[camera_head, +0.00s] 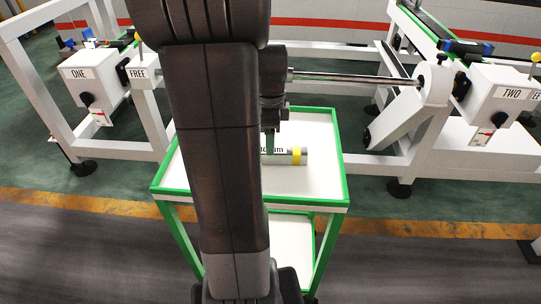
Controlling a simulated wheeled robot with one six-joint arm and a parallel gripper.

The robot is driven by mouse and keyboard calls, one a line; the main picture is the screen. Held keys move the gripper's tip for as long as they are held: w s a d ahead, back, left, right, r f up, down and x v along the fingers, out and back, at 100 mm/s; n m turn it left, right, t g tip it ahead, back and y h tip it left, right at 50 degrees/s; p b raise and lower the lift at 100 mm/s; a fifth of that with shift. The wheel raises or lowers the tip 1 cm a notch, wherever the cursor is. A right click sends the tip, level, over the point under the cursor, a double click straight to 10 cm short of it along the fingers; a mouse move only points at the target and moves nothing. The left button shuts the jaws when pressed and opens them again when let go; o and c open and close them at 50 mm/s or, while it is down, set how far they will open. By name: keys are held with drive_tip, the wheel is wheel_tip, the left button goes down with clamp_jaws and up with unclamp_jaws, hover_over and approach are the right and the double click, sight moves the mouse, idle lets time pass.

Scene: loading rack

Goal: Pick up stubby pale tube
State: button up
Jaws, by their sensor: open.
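A short pale grey tube (302,156) with a yellow band near its right end lies on its side on the white top of a green-edged table (325,186). Dark lettering shows on the part left of the band, partly covered. Its left end is hidden behind my arm. My gripper (269,146) points down over the left part of the tube and is open. Its fingers are small and partly hidden, so I cannot tell whether they touch the tube.
White rack frames stand behind the table, with boxes marked ONE (92,80) and TWO (500,101). A metal bar (350,77) runs across behind my gripper. The table top right of the tube is clear.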

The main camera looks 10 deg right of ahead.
wheel_tip(320, 180, down, 5)
drive_tip(key=shift+f, duration=0.1)
drive_tip(key=shift+c, duration=0.2)
drive_tip(key=c, duration=1.1)
